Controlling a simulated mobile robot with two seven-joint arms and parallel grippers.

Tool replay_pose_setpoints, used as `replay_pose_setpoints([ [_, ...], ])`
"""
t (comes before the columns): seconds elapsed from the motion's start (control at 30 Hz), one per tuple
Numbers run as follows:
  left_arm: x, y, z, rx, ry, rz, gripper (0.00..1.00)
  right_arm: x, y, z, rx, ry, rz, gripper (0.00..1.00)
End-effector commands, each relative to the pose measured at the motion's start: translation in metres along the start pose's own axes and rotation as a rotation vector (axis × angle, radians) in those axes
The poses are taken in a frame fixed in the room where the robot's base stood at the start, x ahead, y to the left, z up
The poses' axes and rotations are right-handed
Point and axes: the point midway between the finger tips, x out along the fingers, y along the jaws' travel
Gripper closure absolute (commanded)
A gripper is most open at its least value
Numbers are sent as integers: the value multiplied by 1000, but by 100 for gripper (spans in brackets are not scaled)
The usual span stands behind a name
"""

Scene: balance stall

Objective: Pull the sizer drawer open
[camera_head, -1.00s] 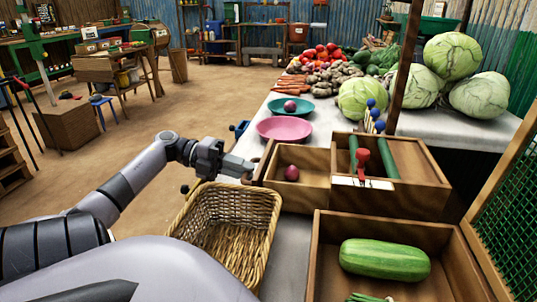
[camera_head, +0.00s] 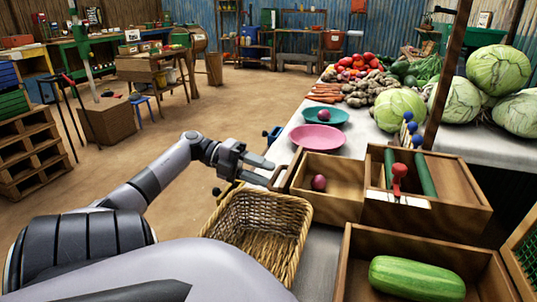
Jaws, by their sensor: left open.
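I cannot tell whether the fingers touch the handle. My right gripper is not in view.
A wicker basket (camera_head: 262,203) stands just below the gripper. A wooden crate with a green marrow (camera_head: 415,279) is in front. A pink plate (camera_head: 317,137) and a teal plate (camera_head: 325,116) lie behind the drawer. Cabbages (camera_head: 400,109) and other vegetables fill the table's back.

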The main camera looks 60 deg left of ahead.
Motion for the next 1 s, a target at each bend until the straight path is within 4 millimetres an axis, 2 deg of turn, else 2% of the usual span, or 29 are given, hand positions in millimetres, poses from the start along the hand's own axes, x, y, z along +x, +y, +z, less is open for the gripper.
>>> replay_pose_setpoints([
  [0.13, -27, -1, 0, -2, -3, 2, 60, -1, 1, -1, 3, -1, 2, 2],
  [0.33, -48, 0, 0, 0, -1, 1, 60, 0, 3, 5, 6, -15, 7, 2],
  [1.0, -51, -1, 0, 1, 1, 0, 60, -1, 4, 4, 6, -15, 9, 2],
])
